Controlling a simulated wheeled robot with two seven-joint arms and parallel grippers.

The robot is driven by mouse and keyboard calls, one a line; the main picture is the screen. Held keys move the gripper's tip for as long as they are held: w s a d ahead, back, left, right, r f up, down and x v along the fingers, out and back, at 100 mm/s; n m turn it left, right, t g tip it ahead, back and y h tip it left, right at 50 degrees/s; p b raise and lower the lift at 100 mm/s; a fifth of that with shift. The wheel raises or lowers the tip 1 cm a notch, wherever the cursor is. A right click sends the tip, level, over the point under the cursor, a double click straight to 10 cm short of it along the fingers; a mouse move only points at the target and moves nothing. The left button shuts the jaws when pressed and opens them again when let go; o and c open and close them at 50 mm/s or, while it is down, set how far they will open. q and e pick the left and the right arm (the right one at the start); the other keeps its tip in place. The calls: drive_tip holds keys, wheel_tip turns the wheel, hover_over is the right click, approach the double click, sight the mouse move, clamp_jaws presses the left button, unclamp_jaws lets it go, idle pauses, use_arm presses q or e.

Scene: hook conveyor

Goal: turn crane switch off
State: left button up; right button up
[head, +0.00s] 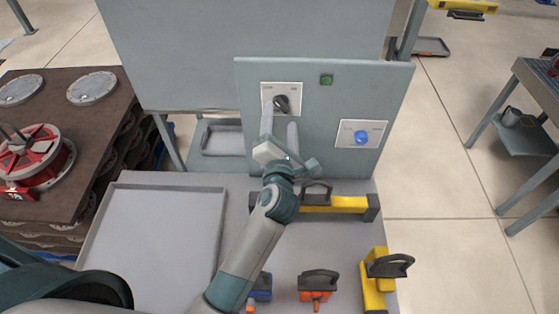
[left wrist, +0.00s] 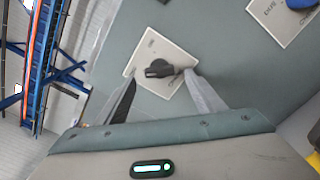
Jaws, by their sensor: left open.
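A black rotary switch (head: 282,103) sits on a white plate at the left of an upright grey-green panel (head: 225,152). I cannot read the plate's lettering. A blue rotary switch (head: 361,137) sits on a second white plate, lower right. My left gripper (head: 280,122) is open in front of the black switch, one finger on each side and slightly below it. My right gripper is not in view.
A small green button (head: 326,79) is at the panel's top. Below lie a yellow handled block (head: 335,204), another yellow one (head: 377,280), an orange tool (head: 317,285) and an empty grey tray (head: 155,235). A red spool (head: 35,158) stands at left.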

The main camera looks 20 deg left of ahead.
use_arm(q)
drive_tip(key=b+v, duration=0.4)
drive_tip(key=v, duration=0.9)
